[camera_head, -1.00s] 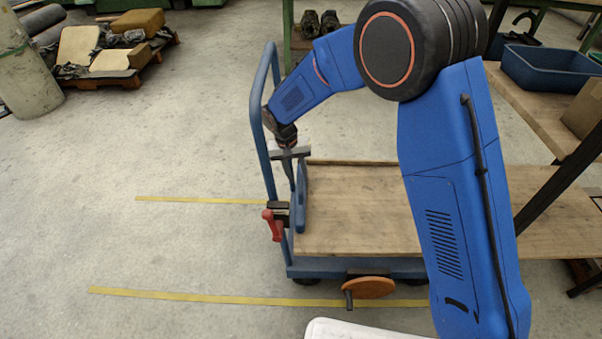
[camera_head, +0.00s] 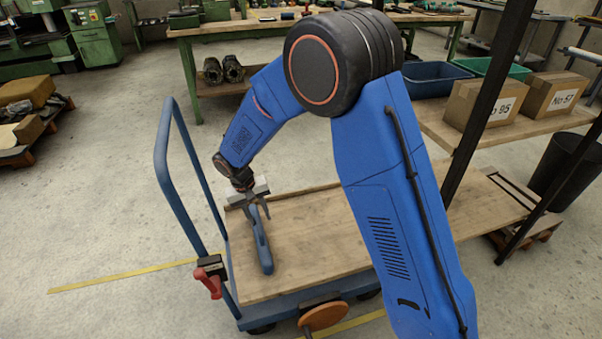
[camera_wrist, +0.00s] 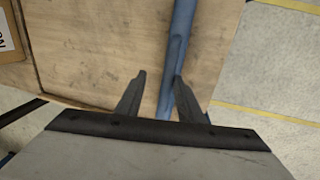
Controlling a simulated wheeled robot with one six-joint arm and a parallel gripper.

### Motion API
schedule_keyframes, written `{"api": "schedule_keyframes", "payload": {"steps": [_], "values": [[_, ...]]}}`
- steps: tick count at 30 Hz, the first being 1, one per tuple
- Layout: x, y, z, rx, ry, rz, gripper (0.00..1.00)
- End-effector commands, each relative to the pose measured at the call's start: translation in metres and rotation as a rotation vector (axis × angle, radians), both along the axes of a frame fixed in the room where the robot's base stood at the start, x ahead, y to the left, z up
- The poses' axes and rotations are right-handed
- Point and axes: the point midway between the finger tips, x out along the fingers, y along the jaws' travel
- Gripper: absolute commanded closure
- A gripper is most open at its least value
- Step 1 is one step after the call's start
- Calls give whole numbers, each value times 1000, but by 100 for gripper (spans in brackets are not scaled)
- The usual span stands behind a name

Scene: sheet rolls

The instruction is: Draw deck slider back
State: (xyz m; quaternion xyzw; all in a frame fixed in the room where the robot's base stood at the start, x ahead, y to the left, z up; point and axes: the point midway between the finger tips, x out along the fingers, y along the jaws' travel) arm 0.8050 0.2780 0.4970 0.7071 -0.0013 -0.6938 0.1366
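My gripper (camera_head: 259,211) is at the far end of the bar. In the wrist view the slider (camera_wrist: 181,45) runs between the fingers of my gripper (camera_wrist: 159,77). The right finger overlaps the bar, and whether it touches cannot be told. A gap shows between the bar and the left finger, so the gripper is open.
The cart's blue push handle (camera_head: 163,160) rises at left, with a red-handled clamp (camera_head: 209,281) below it. An orange handwheel (camera_head: 323,316) is on the front side. Cardboard boxes (camera_head: 490,103) and a blue bin (camera_head: 432,79) stand on a bench behind.

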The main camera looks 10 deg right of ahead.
Motion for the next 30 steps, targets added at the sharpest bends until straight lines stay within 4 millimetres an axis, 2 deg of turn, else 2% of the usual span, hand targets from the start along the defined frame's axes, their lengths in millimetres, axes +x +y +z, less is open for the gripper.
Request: {"api": "schedule_keyframes", "payload": {"steps": [3, 30], "values": [[4, -21, 0, -1, 0, -2, 67], [31, -162, 0, 0, -1, -4, 67]]}}
